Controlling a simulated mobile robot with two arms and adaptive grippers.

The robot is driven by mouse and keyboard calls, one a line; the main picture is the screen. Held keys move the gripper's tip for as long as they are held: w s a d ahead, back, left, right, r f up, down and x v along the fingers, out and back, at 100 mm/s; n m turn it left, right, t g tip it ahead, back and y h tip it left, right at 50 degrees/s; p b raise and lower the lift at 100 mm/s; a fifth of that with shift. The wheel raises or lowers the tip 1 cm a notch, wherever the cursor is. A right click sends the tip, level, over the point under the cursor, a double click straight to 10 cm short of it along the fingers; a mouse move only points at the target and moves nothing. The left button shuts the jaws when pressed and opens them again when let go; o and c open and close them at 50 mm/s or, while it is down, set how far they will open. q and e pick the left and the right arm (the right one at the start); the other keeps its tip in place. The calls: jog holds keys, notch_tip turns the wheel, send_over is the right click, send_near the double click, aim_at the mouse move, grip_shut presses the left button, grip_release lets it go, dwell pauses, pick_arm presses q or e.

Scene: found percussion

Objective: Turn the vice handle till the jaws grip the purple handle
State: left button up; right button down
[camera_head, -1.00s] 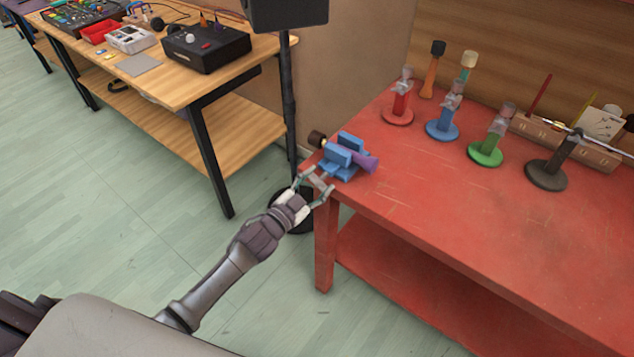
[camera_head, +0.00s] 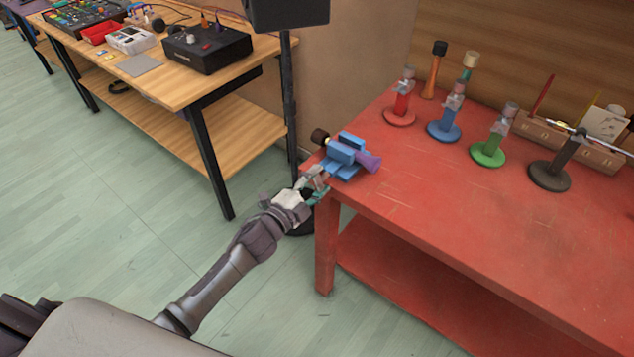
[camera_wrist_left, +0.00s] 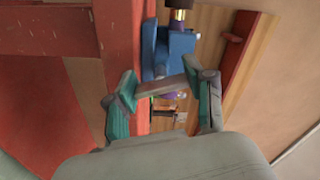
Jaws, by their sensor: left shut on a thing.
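The blue vice (camera_head: 343,153) sits at the near left corner of the red table. The purple handle (camera_head: 369,162) lies across it between the jaws, flared end to the right. A dark head (camera_head: 319,136) shows at the left of the vice. My left gripper (camera_head: 317,182) is at the table's edge in front of the vice. In the left wrist view its teal fingers (camera_wrist_left: 161,98) are shut on the vice handle (camera_wrist_left: 161,87), a grey bar, with the blue vice (camera_wrist_left: 181,45) just beyond. Whether the jaws touch the purple handle is not clear. My right gripper is out of view.
Red, blue, green and black stands (camera_head: 550,172) line the back of the red table (camera_head: 450,220). A speaker on a black pole (camera_head: 289,110) stands close behind my left gripper. A wooden bench (camera_head: 150,90) with equipment is at the left.

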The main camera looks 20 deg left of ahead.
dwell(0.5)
pick_arm(q)
jog(key=o, duration=1.2)
jog(key=shift+c, duration=0.2)
jog(key=v, duration=1.2)
